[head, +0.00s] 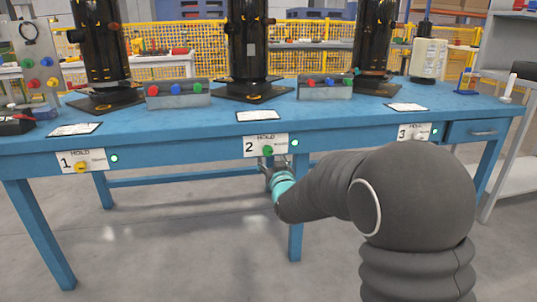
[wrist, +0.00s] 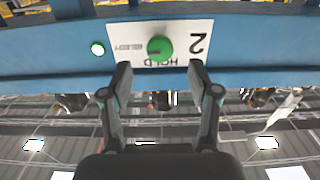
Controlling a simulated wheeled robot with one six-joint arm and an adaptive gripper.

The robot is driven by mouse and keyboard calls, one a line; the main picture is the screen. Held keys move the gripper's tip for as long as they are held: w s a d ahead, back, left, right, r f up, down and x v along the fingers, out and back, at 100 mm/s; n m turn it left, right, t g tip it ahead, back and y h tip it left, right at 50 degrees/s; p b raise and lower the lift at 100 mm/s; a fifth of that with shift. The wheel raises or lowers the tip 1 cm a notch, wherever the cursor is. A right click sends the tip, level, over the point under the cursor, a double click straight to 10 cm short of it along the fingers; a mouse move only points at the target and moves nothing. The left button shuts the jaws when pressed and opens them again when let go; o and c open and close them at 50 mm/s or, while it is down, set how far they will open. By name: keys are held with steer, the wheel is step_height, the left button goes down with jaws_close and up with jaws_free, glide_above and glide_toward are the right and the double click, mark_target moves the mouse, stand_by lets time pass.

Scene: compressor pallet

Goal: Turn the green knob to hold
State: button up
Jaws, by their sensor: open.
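The green knob (head: 267,151) sits on a white panel (head: 252,150) marked 2, on the front edge of the blue table. The word HOLD is printed above it and a smaller word is to its right. In the wrist view, which is upside down, the knob (wrist: 160,47) is round, with a dark mark on its side toward the smaller word. My gripper (wrist: 160,72) is open and empty. Its two fingertips are spread on either side of the knob's line, and no contact shows. In the head view my gripper (head: 267,163) is just below the knob.
Panel 1 with a yellow knob (head: 81,167) is at left, and panel 3 (head: 415,133) is at right, partly behind my arm. A lit round lamp (head: 295,142) is beside panel 2. Black cylinders and button boxes (head: 178,94) stand on the blue table (head: 200,125).

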mark_target(268, 152)
steer(key=shift+x, duration=2.95)
steer(key=c, duration=1.1)
